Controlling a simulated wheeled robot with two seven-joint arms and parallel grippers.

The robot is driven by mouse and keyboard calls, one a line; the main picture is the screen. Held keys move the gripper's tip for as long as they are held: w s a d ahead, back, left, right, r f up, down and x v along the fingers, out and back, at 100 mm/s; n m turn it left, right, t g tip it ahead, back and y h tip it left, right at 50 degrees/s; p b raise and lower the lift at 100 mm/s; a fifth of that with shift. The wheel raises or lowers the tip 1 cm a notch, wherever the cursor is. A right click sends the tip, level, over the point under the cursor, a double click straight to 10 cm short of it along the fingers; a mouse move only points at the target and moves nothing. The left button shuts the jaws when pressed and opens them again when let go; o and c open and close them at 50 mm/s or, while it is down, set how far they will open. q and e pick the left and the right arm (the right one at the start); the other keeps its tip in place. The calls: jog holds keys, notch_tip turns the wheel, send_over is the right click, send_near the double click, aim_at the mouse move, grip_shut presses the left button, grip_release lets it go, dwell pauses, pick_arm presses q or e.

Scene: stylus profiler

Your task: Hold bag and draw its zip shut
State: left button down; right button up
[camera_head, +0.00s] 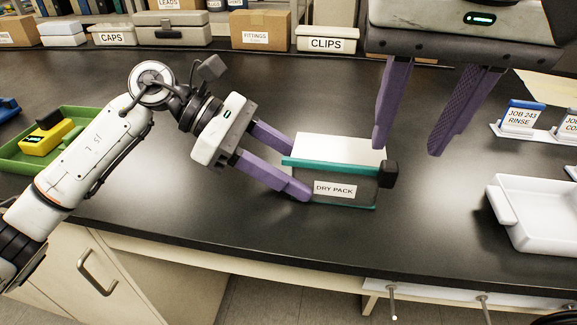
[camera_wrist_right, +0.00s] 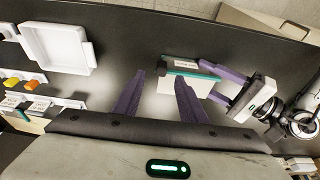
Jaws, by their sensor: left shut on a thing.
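The bag (camera_head: 325,146) is a pale, box-like pack with a teal strip along its upper front edge and a "DRY PACK" label on its front. It lies at the middle of the dark bench; it also shows in the right wrist view (camera_wrist_right: 192,87). A black block (camera_head: 389,174), which looks like the zip's pull, sits at the strip's right end. My left gripper (camera_head: 297,170) is shut on the bag's left end. My right gripper (camera_head: 408,148) is open and empty, its fingers pointing down near the bag's right end; its fingers also show in the wrist view (camera_wrist_right: 159,77).
A white tray (camera_head: 548,232) stands at the right, with labelled card holders (camera_head: 521,118) behind it. A green tray (camera_head: 85,163) with a yellow device (camera_head: 45,139) lies at the left. Labelled boxes, such as the CLIPS bin (camera_head: 327,39), line the back.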

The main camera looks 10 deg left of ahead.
pick_arm(q)
jog(key=shift+f, duration=0.3)
pick_arm(e)
jog(key=v, duration=1.2)
jog(key=shift+f, duration=0.1)
pick_arm(q)
jog(key=c, duration=0.8)
grip_release()
jog(key=shift+r, duration=0.1)
jog(key=shift+o, duration=0.2)
jog(key=shift+r, duration=0.1)
jog(key=shift+a, duration=0.1)
jog(key=v, duration=1.1)
jog(key=shift+a+r, duration=0.2)
jog(key=shift+a, duration=0.2)
